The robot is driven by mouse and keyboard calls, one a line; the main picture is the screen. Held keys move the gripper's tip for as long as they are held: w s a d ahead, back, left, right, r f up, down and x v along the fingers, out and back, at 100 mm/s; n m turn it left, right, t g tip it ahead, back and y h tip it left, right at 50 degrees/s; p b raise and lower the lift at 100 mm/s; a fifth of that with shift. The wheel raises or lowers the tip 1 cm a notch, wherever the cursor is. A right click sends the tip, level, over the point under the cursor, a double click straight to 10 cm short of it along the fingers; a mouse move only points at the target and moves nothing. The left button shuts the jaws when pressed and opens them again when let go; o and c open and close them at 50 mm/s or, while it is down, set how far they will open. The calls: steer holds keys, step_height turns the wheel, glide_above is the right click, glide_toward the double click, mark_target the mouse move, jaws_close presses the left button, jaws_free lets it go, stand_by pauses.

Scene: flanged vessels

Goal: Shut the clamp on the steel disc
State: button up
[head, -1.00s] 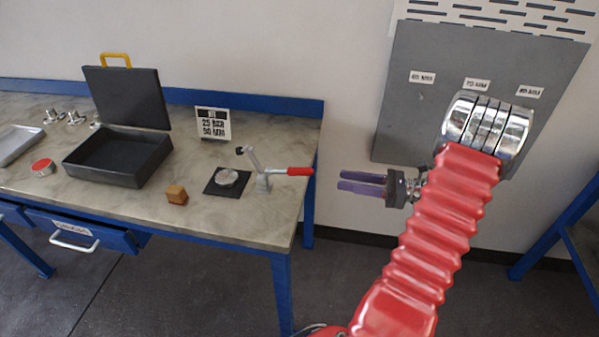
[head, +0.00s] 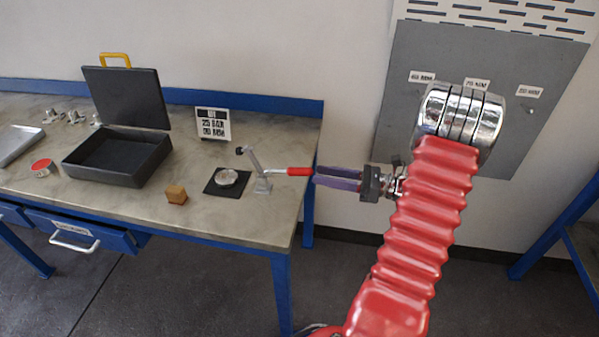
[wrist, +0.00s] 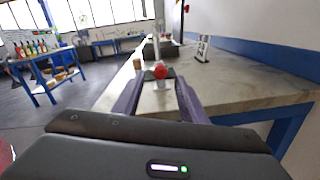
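The steel disc (head: 227,177) lies on a black square pad (head: 214,187) near the bench's right end. The toggle clamp (head: 262,184) stands just right of the pad, its arm tilted up off the disc. Its red handle (head: 299,171) points right, toward my gripper. My gripper (head: 316,177) has purple fingers, with the tips close to the handle's end in the head view. In the wrist view the red handle end (wrist: 160,72) shows between the spread fingers (wrist: 158,92). I cannot tell whether they touch it. The clamp's body is mostly hidden in the wrist view.
A wooden block (head: 176,195) sits left of the pad. An open black case (head: 117,160) and a sign (head: 213,124) stand on the bench (head: 240,222). A grey wall panel (head: 400,130) is behind my arm.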

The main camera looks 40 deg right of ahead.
mark_target(288, 169)
steer(key=x, duration=0.7)
steer(key=shift+w+a, duration=0.1)
steer(key=shift+c, duration=0.4)
jaws_close()
steer(key=shift+a, duration=0.2)
steer(key=shift+d, duration=0.15)
